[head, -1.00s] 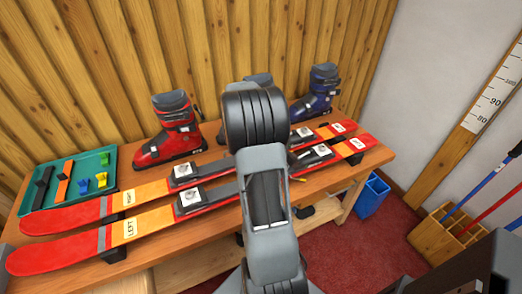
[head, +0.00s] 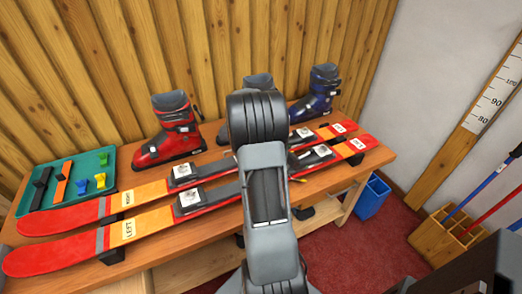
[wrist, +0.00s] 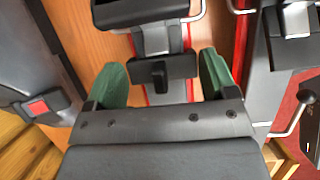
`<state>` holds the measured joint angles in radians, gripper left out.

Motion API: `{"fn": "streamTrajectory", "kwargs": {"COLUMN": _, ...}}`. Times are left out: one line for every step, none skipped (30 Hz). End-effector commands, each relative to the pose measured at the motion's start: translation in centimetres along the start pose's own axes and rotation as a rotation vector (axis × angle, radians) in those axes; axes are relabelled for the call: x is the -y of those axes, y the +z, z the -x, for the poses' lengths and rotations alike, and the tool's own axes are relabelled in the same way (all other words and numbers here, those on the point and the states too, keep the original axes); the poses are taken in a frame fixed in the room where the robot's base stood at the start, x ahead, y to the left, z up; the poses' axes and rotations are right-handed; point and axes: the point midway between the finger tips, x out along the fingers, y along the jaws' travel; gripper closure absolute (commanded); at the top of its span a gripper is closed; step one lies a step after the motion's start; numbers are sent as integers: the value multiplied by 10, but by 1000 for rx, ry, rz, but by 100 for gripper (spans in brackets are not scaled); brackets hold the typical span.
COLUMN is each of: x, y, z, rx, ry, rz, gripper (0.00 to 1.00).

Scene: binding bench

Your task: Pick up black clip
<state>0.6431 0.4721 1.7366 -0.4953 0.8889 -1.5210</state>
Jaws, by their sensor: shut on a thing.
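A black strap-like clip (head: 40,188) lies at the left in the green tray (head: 110,163) in the head view, beside an orange one. My arm hides my gripper in the head view. In the wrist view the green fingertips of my gripper (wrist: 165,77) stand apart on either side of a grey and black piece of a ski binding (wrist: 163,40). A small black T-shaped part (wrist: 154,74) sits between the fingers. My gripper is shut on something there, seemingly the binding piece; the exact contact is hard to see.
Two red and orange skis, the front one marked LEFT (head: 130,229), lie across the bench (head: 170,248). A red boot (head: 168,142) and a blue boot (head: 316,97) stand behind. A blue bin (head: 372,198) and a wooden pole rack (head: 440,238) stand right.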

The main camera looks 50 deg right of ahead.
Motion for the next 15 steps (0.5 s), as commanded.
{"fn": "streamTrajectory", "kwargs": {"x": 1, "y": 0, "z": 0, "rx": 0, "ry": -3, "rz": 0, "gripper": 40}}
{"fn": "streamTrajectory", "kwargs": {"x": 1, "y": 0, "z": 0, "rx": 0, "ry": -3, "rz": 0, "gripper": 43}}
{"fn": "streamTrajectory", "kwargs": {"x": 1, "y": 0, "z": 0, "rx": 0, "ry": -3, "rz": 0, "gripper": 46}}
{"fn": "streamTrajectory", "kwargs": {"x": 1, "y": 0, "z": 0, "rx": 0, "ry": -4, "rz": 0, "gripper": 46}}
{"fn": "streamTrajectory", "kwargs": {"x": 1, "y": 0, "z": 0, "rx": 0, "ry": -4, "rz": 0, "gripper": 46}}
{"fn": "streamTrajectory", "kwargs": {"x": 1, "y": 0, "z": 0, "rx": 0, "ry": -4, "rz": 0, "gripper": 46}}
{"fn": "streamTrajectory", "kwargs": {"x": 1, "y": 0, "z": 0, "rx": 0, "ry": -4, "rz": 0, "gripper": 46}}
{"fn": "streamTrajectory", "kwargs": {"x": 1, "y": 0, "z": 0, "rx": 0, "ry": -4, "rz": 0, "gripper": 46}}
{"fn": "streamTrajectory", "kwargs": {"x": 1, "y": 0, "z": 0, "rx": 0, "ry": -4, "rz": 0, "gripper": 46}}
{"fn": "streamTrajectory", "kwargs": {"x": 1, "y": 0, "z": 0, "rx": 0, "ry": -4, "rz": 0, "gripper": 46}}
{"fn": "streamTrajectory", "kwargs": {"x": 1, "y": 1, "z": 1, "rx": 0, "ry": -4, "rz": 0, "gripper": 46}}
{"fn": "streamTrajectory", "kwargs": {"x": 1, "y": 1, "z": 2, "rx": 0, "ry": -4, "rz": 0, "gripper": 46}}
{"fn": "streamTrajectory", "kwargs": {"x": 1, "y": 2, "z": 4, "rx": 0, "ry": -3, "rz": -1, "gripper": 46}}
{"fn": "streamTrajectory", "kwargs": {"x": 1, "y": 3, "z": 6, "rx": 0, "ry": -2, "rz": -1, "gripper": 46}}
{"fn": "streamTrajectory", "kwargs": {"x": 0, "y": 4, "z": 9, "rx": 0, "ry": -1, "rz": -2, "gripper": 46}}
